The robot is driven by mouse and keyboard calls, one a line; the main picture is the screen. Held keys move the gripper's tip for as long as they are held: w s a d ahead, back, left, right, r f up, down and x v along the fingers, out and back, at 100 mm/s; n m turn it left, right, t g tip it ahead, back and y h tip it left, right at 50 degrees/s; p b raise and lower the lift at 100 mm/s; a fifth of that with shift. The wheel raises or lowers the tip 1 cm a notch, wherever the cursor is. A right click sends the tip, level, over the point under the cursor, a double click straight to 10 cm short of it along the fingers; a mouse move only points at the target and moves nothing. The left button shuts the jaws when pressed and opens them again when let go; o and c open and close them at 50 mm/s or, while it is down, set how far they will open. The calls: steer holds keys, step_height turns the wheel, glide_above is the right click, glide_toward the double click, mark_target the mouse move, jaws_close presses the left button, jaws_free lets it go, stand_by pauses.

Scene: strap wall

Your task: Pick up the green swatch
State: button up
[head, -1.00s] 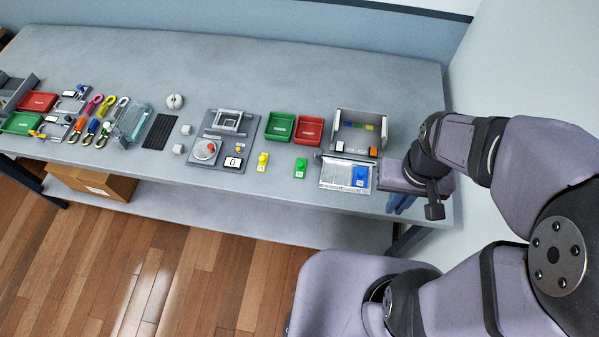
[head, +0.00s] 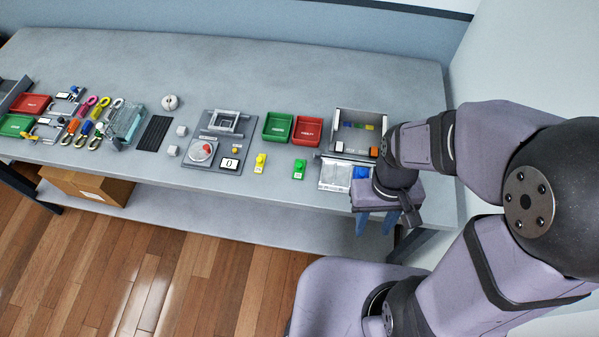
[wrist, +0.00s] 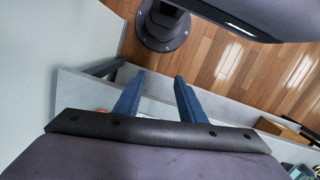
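The green swatch (head: 299,170) lies on the grey table near its front edge, between the yellow swatch (head: 260,163) and the clear-fronted box at the right. A blue swatch (head: 360,174) is partly hidden by my arm. My gripper (head: 376,226) is at the table's front edge, right of the green swatch and apart from it, with its fingers pointing down. In the wrist view its two blue fingers (wrist: 159,88) stand apart with nothing between them. The green swatch is not seen in the wrist view.
A green tray (head: 278,127) and a red tray (head: 307,131) stand behind the green swatch. An open grey box (head: 375,117) stands right of them. A panel with a dial (head: 193,172) lies to the left. The table (head: 330,65) is clear at the back.

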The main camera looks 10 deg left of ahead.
mark_target(300, 165)
steer(key=w+a+f+n+b, duration=0.4)
steer(key=w+a+f+b, duration=0.25)
steer(key=a+f, duration=0.55)
steer(key=shift+m+t, duration=0.3)
steer(key=shift+t, duration=0.3)
steer(key=w+a, duration=0.1)
steer(key=w, duration=0.1)
steer(key=w+a, duration=0.2)
steer(key=w, duration=0.1)
steer(key=w+a+p, duration=0.1)
steer(key=w, duration=0.1)
steer(key=shift+w+a+f, duration=0.25)
steer(key=shift+a+f, duration=0.1)
steer(key=shift+f, duration=0.05)
steer(key=w+a+r+m+t, duration=0.1)
steer(key=w+a+r+m, duration=0.2)
steer(key=w, duration=0.4)
steer(key=shift+w+a+r+m+t+y, duration=0.25)
steer(key=shift+a+r+t, duration=0.2)
steer(key=shift+r, duration=0.3)
steer(key=shift+w+d+f+p, duration=0.15)
steer(key=shift+f+p, duration=0.85)
steer(key=shift+f, duration=0.85)
steer(key=shift+w+d+f+p, duration=0.15)
steer(key=shift+f+p, duration=0.8)
steer(key=shift+f, duration=0.85)
steer(key=shift+c, duration=0.3)
